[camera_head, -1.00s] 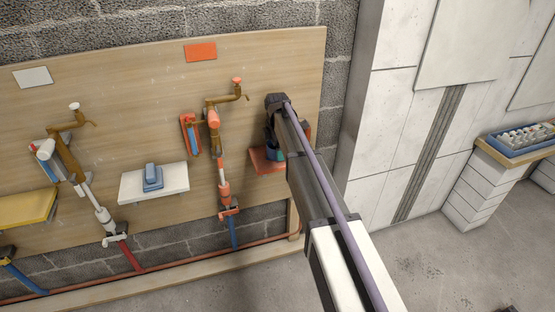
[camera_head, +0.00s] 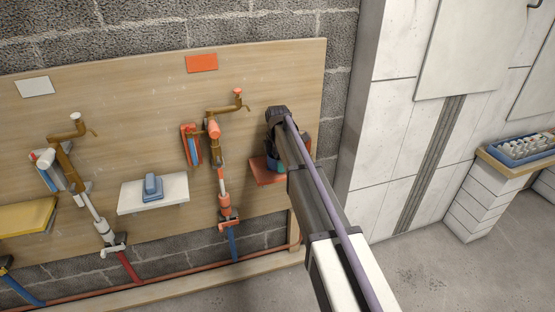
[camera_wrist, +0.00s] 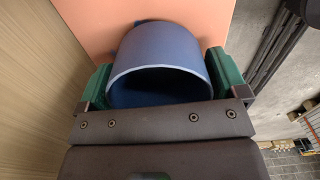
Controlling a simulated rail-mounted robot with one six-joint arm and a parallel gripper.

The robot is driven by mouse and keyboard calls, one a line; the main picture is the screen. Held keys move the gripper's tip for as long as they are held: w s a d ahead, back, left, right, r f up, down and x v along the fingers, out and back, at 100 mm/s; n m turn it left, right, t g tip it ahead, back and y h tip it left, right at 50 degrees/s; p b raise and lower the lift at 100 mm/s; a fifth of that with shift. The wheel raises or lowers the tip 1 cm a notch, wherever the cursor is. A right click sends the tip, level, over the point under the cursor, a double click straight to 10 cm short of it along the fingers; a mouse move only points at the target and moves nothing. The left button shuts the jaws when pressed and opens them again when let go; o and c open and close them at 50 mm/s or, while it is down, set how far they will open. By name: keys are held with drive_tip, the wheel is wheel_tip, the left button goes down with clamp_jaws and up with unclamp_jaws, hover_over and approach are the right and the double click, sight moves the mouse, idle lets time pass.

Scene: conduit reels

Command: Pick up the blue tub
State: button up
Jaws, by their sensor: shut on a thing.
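The blue tub (camera_wrist: 160,55) is a round, open-mouthed cup in the wrist view, its mouth facing the camera. My gripper (camera_wrist: 160,76) has a green-padded finger on each side of the tub and is shut on it. Behind the tub is the orange shelf (camera_wrist: 100,22). In the head view my gripper is by the small orange shelf (camera_head: 265,174) at the right end of the wooden board. There my arm hides most of the tub, with only a sliver of blue and green showing. I cannot tell whether the tub touches the shelf.
The wooden board (camera_head: 110,100) carries brass taps and pipes, including an orange-fitted pipe (camera_head: 222,185) left of my gripper. A white shelf (camera_head: 180,195) holds a blue-grey object (camera_head: 152,187). A white tiled pillar (camera_head: 395,130) stands to the right. The floor (camera_head: 440,270) at front right is clear.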

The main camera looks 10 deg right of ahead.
wheel_tip(320, 180, up, 8)
drive_tip(key=p, duration=0.6)
drive_tip(key=shift+f+p, duration=0.25)
drive_tip(key=shift+p, duration=0.15)
drive_tip(key=shift+s+d+f+b, duration=0.1)
drive_tip(key=shift+s+f+b, duration=0.2)
drive_tip(key=shift+s, duration=0.3)
drive_tip(key=shift+s+f+b, duration=0.3)
drive_tip(key=shift+s, duration=0.25)
drive_tip(key=s+d, duration=0.1)
drive_tip(key=s, duration=1.6)
drive_tip(key=shift+d, duration=0.35)
